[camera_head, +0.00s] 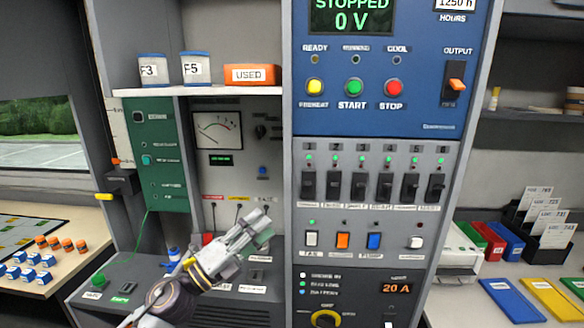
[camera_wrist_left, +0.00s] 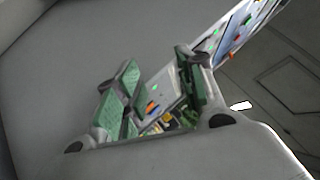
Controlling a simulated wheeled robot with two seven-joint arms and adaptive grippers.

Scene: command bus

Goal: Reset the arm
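My left arm (camera_head: 175,298) comes in from the lower left of the head view, with a yellow band near the wrist. My left gripper (camera_head: 262,226) points up and right, in front of the grey panel left of the blue control cabinet. In the left wrist view the two green-padded fingers of the gripper (camera_wrist_left: 158,82) stand apart with nothing between them. The control panel shows through the gap, beyond the fingers. My right arm and gripper are not in view.
The control cabinet (camera_head: 380,110) reads "STOPPED 0 V" and has a row of black switches (camera_head: 373,186). A shelf (camera_head: 195,91) holds fuse boxes and an orange "USED" box (camera_head: 252,75). Small blue and orange blocks sit on the left table (camera_head: 60,283). Coloured folders (camera_head: 512,300) lie at right.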

